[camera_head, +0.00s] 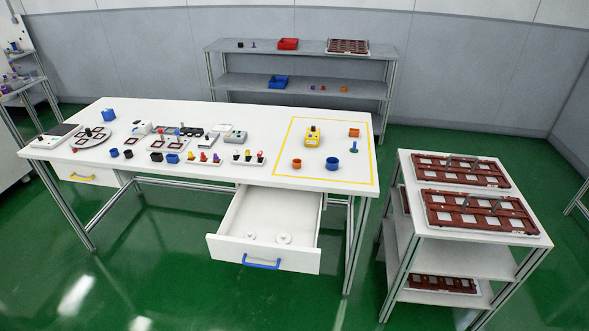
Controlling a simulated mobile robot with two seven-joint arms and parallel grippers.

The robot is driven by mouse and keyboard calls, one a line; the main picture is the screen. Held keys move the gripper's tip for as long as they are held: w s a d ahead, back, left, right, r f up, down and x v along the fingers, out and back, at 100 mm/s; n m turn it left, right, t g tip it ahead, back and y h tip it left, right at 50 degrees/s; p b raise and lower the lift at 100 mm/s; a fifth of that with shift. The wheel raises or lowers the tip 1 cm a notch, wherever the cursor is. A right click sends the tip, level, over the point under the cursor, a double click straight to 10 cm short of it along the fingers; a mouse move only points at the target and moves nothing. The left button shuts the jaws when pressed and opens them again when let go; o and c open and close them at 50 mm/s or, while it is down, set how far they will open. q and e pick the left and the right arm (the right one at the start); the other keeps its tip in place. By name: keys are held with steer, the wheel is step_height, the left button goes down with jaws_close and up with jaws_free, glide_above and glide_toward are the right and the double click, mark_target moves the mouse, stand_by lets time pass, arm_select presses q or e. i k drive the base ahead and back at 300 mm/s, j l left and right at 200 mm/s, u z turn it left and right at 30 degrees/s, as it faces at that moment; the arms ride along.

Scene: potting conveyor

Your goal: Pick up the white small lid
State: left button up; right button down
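Two white round lids lie on the floor of an open drawer under the long white table. The smaller lid (251,237) is at the left, and a slightly larger lid (284,239) lies to its right, apart from it. The drawer (225,245) is pulled out toward me and has a blue handle (261,262) on its front. Neither of my grippers shows in the head view.
The white table (200,115) carries several small pots, trays and devices. A yellow-outlined area on its right holds a yellow device (312,137) and orange and blue rings. A white cart (398,190) with brown trays stands at the right. Green floor (180,280) in front is free.

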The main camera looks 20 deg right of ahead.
mark_target(249, 236)
steer(key=i+j+z, duration=0.1)
steer(key=z, duration=0.25)
steer(key=i+j+z, duration=0.15)
steer(key=z, duration=0.25)
steer(key=i+j+z, duration=0.15)
steer(key=z, duration=0.2)
steer(key=i+j+z, duration=0.15)
steer(key=j, duration=0.2)
steer(key=i+j+z, duration=0.1)
steer(key=j, duration=0.3)
steer(key=i+j+z, duration=0.15)
steer(key=j, duration=0.2)
steer(key=i+j, duration=0.1)
steer(key=j, duration=0.35)
steer(key=i+j, duration=0.1)
steer(key=j, duration=0.35)
steer(key=i+j, duration=0.1)
steer(key=j, duration=0.35)
steer(key=i+j+z, duration=0.1)
steer(key=j, duration=0.3)
